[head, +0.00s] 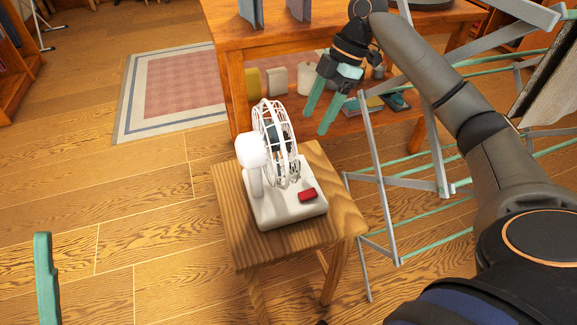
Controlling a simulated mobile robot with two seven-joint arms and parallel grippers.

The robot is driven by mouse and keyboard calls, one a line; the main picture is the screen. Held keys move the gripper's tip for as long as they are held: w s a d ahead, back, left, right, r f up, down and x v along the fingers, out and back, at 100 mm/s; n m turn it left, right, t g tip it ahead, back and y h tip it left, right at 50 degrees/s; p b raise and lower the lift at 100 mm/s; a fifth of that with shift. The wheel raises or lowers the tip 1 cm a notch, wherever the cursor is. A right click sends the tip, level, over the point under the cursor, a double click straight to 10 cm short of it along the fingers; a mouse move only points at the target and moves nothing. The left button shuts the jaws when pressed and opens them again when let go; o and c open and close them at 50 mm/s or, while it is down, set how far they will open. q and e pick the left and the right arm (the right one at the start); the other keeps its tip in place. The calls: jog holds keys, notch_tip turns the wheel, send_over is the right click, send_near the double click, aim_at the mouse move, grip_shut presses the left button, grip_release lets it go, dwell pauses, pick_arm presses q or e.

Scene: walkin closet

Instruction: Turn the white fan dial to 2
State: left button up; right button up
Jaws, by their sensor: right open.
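The white fan (273,145) stands on a small wooden stool (343,201). Its wire cage and white motor housing sit above a white base (284,210). A red control (307,195) is on the right part of the base; I cannot read any numbers or a dial setting. My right gripper (316,125) is open and empty, above and to the right of the fan, with its green fingers pointing down and apart from it. Only one green finger of my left gripper (46,277) shows at the lower left, far from the fan.
A grey and green drying rack (381,186) stands close to the right of the stool. A wooden table (231,57) with a lower shelf of small items is behind. A patterned rug (175,86) lies at the back left. The floor left of the stool is clear.

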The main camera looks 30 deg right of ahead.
pick_arm(q)
jog(key=shift+n, duration=0.5)
jog(key=f+b, duration=0.4)
jog(key=f, duration=0.1)
jog(key=shift+w+d+f+b, duration=0.1)
jog(key=shift+w+d+b, duration=0.15)
jog(key=shift+b, duration=0.1)
pick_arm(e)
jog(key=x, duration=1.2)
jog(key=shift+d+f, duration=0.1)
pick_arm(q)
jog(key=shift+s, duration=0.1)
pick_arm(e)
jog(key=shift+c, duration=0.2)
grip_shut()
